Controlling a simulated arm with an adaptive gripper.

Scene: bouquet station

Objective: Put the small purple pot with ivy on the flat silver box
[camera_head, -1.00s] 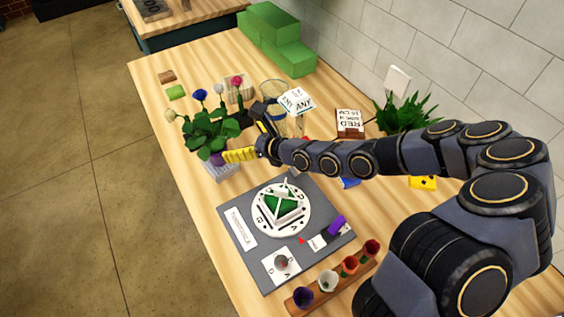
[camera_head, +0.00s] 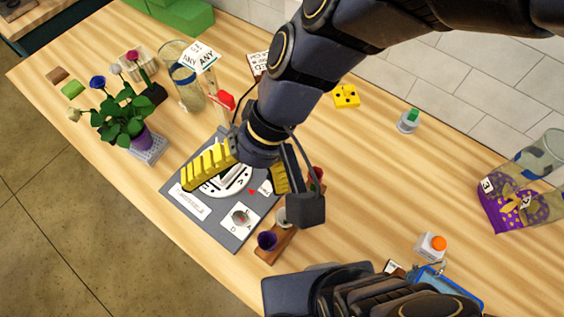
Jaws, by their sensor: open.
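The small purple pot (camera_head: 142,136) with green ivy (camera_head: 122,118) stands at the left of the table. It appears to rest upright on the flat silver box (camera_head: 155,149), which has a perforated face; the leaves and pot hide part of the box. My gripper (camera_head: 236,184) is open, with its yellow-padded fingers spread over the grey board to the right of the pot. It is clear of the pot and nothing shows between the fingers.
The grey board (camera_head: 232,232) with a white dial lies under my gripper. A wooden rack (camera_head: 275,245) with small coloured cups is beside it. A glass vase (camera_head: 185,85) stands behind. A purple-patterned bag (camera_head: 510,205) is at right. Table between is mostly free.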

